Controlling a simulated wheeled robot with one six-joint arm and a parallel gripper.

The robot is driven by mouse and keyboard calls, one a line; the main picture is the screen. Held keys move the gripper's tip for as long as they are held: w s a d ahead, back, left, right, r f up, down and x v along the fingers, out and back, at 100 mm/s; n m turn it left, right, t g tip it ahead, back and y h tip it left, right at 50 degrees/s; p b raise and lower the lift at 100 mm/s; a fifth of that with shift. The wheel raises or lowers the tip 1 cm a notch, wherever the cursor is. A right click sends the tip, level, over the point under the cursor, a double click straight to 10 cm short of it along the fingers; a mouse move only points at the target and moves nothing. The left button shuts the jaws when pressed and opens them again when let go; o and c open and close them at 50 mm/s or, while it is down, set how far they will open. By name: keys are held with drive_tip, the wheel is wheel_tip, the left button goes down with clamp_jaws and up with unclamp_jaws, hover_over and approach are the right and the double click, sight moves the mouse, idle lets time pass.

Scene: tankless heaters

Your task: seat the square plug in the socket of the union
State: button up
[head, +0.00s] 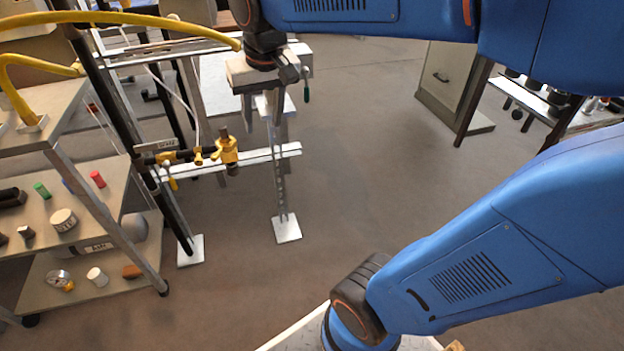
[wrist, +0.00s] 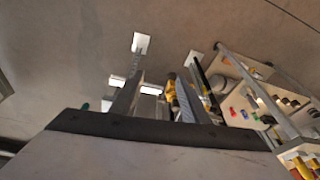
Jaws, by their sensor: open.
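The yellow brass fitting that looks like the union (head: 228,152) sits on a dark pipe run on the metal stand, left of centre in the head view. A small dark brown piece (head: 224,132) stands up at its top; I cannot tell whether this is the square plug. Its socket is too small to make out. My gripper (head: 267,108) hangs above and to the right of the fitting, apart from it in the picture. In the wrist view my gripper (wrist: 158,92) is open with nothing visible held, and yellow metal (wrist: 170,90) shows near its right finger.
The stand's crossbar (head: 262,155) and feet (head: 287,229) are below my gripper. A yellow hose (head: 120,18) arches at upper left. A shelf cart (head: 85,215) with small loose parts stands left. A cabinet (head: 447,80) is at the back right. The central floor is clear.

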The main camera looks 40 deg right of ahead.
drive_tip(key=s+d+f+n+t, duration=0.1)
drive_tip(key=s+f, duration=0.3)
drive_tip(key=s, duration=0.3)
drive_tip(key=s+d+f, duration=0.1)
drive_tip(key=s+f, duration=0.3)
drive_tip(key=s, duration=0.4)
drive_tip(key=shift+s+d+f+n+t, duration=0.2)
drive_tip(key=shift+f+n+t, duration=0.1)
drive_tip(key=shift+n+t, duration=0.1)
